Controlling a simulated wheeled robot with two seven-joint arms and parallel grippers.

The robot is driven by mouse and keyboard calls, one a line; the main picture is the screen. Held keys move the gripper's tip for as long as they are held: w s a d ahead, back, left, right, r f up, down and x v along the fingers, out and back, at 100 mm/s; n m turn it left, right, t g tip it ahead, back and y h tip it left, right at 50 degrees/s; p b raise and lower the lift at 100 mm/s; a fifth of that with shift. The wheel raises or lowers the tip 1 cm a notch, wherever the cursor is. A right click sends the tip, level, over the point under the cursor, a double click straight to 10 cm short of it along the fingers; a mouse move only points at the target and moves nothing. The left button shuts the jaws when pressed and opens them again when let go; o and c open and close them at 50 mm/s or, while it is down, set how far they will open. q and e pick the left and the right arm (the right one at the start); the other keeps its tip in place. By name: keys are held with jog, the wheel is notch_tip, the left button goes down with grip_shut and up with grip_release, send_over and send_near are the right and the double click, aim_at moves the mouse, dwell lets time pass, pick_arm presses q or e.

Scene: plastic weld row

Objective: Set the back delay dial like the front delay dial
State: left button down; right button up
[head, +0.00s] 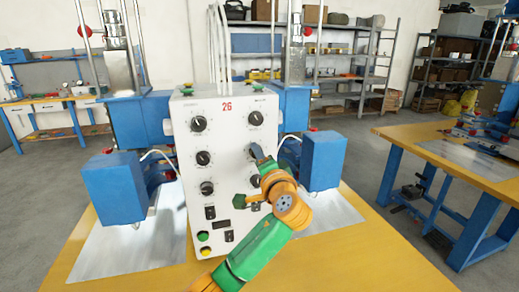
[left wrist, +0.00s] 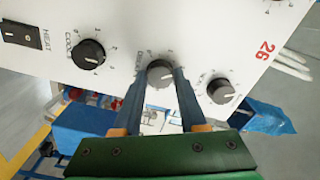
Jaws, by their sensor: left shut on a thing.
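A white control panel (head: 228,205) marked 26 carries two columns of black dials. My left gripper (head: 256,153) is at the middle dial of the right column and hides most of it in the head view. In the left wrist view, its two fingers (left wrist: 160,88) are shut on that delay dial (left wrist: 160,72), beside a partly covered label. The matching middle dial (head: 203,158) of the left column stands free. The column labels are too small to read, so I cannot tell front from back by them. The held dial's exact setting is unclear. My right gripper is out of view.
A cool dial (left wrist: 90,53) and another dial (left wrist: 220,91) flank the held one. Blue machine housings (head: 113,188) stand on both sides of the panel. A yellow-topped table (head: 345,272) lies below; another bench (head: 440,140) stands right.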

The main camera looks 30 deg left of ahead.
pick_arm(q)
jog(key=shift+r+m+p, duration=0.15)
jog(key=shift+m+p, duration=0.25)
jog(key=shift+m, duration=0.1)
jog(key=shift+c, duration=2.4)
grip_release()
jog(key=shift+a, duration=0.1)
jog(key=b+v, duration=0.2)
jog(key=v, duration=0.5)
